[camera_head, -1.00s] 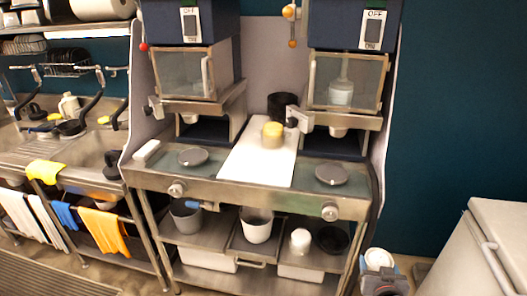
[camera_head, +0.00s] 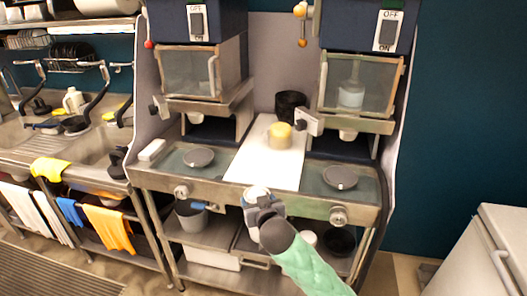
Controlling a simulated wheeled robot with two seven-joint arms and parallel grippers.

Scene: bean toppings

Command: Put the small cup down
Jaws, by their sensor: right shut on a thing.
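My right gripper (camera_head: 258,203) is in front of the middle of the steel counter's front edge, its arm coming in from the bottom right. It is shut on a small whitish cup (camera_head: 256,191), which shows only in part above the gripper. The cup appears near the front end of the white board (camera_head: 262,172); I cannot tell whether it touches anything there. My left gripper is not in view.
A yellow-topped container (camera_head: 280,135) stands on the board, with a black cup (camera_head: 290,105) behind it. Round grey discs (camera_head: 199,157) (camera_head: 340,177) flank the board. Two dispensers rise behind. A grey bucket (camera_head: 191,215) is on the lower shelf. The board's front half looks clear.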

